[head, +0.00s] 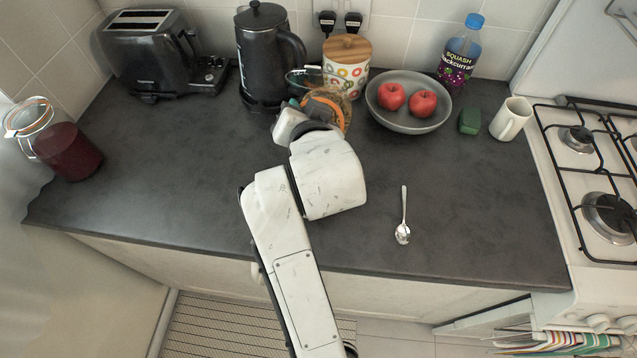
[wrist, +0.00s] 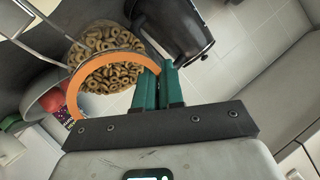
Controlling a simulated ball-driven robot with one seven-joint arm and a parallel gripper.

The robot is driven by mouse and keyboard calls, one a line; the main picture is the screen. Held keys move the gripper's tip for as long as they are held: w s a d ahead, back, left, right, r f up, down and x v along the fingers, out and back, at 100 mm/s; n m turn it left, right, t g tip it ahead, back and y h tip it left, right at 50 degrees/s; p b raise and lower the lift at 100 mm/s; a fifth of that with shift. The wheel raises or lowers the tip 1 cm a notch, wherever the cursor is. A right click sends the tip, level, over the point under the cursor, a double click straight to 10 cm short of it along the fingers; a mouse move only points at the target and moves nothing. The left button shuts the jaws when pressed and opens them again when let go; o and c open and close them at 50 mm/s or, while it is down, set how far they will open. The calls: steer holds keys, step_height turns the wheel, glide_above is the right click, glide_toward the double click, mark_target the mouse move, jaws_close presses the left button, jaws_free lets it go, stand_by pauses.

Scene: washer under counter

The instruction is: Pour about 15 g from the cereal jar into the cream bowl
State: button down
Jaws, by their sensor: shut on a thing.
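The cereal jar is clear, with an orange seal ring and tan cereal rings inside. It shows in the head view (head: 340,101), tilted near the back of the counter, and close up in the wrist view (wrist: 104,40). My gripper, with its teal fingers (wrist: 158,88), is shut on the jar beside the orange ring. In the head view my gripper (head: 298,108) is partly hidden by my wrist. Cereal lies inside the jar; I see none spilled. I cannot make out a cream bowl in either view; my arm and the jar hide part of the counter.
A black kettle (head: 265,60) and patterned canister (head: 347,74) stand close behind the jar. A grey bowl (head: 409,124) with red apples is right of it. The front left counter is clear.

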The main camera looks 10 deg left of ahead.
steer(key=shift+s+f+t+b, duration=0.35)
steer(key=shift+f+t+b, duration=0.3)
steer(key=shift+b, duration=1.55)
steer(key=shift+s+r+n+t+y+b, duration=0.2)
steer(key=shift+t+b, duration=0.25)
steer(key=shift+b, duration=0.4)
steer(key=shift+s+n+t+y+b, duration=0.1)
steer(key=shift+s+n+t+b, duration=0.2)
steer(key=shift+b, duration=0.55)
stand_by(0.7)
steer(key=shift+s+a+f+n+t+b, duration=0.15)
steer(key=shift+s+f+t+b, duration=0.3)
steer(key=shift+b, duration=1.2)
steer(key=shift+s+f+n+t+b, duration=0.2)
steer(key=shift+s+t+b, duration=0.35)
steer(key=shift+b, duration=1.1)
steer(key=shift+s+y+b, duration=0.2)
steer(key=shift+y+b, duration=0.1)
steer(key=shift+b, duration=0.6)
